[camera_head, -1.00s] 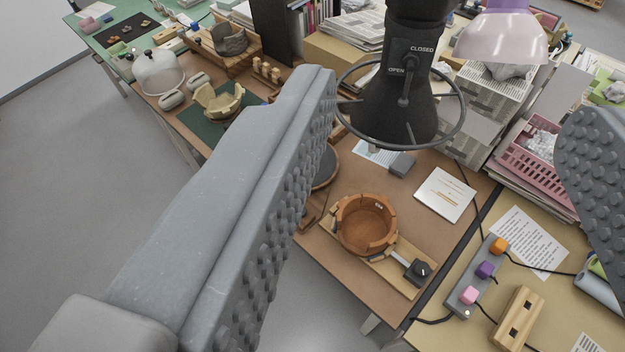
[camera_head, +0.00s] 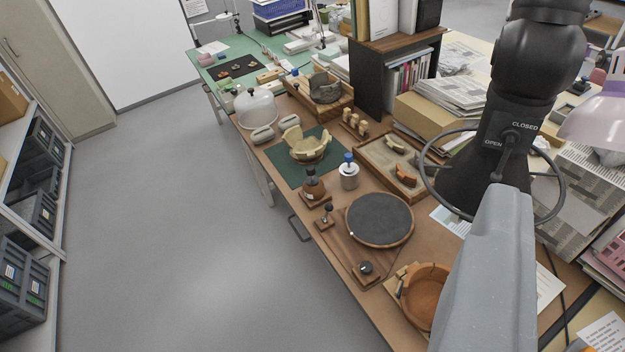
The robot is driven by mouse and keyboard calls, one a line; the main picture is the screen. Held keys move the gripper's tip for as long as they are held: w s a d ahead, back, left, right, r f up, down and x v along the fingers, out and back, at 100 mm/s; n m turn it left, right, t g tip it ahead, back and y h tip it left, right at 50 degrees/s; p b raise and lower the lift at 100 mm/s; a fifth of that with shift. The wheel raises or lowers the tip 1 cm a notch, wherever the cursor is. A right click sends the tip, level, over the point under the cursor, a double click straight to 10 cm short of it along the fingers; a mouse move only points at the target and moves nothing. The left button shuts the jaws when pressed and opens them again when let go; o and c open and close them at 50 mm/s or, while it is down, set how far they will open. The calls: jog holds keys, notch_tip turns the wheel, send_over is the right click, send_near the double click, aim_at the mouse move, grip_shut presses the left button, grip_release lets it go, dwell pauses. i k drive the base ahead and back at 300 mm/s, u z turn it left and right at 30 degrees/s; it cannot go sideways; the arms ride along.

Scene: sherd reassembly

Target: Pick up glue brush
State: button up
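One grey finger of my gripper (camera_head: 490,275) rises at the lower right, and the other finger is outside the picture. Clear space shows to the right of the visible finger, with nothing against it. I cannot single out a glue brush for certain. A small brown pot with a dark top (camera_head: 313,184) stands on a wooden block at the table's front edge. A pale jar with a blue cap (camera_head: 349,172) stands beside it. My gripper is well to the right of both and touches neither.
A dark round turntable (camera_head: 379,219) and an orange bowl (camera_head: 424,294) lie between the jars and my finger. A wooden tray of sherds (camera_head: 378,158) and a pale part-built pot on a green mat (camera_head: 283,167) are behind. The floor at left is clear.

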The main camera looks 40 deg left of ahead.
aim_at(312, 180)
jog(key=u, duration=1.75)
jog(key=i, duration=0.8)
jog(key=z, duration=1.55)
jog(key=i, duration=1)
jog(key=u, duration=0.05)
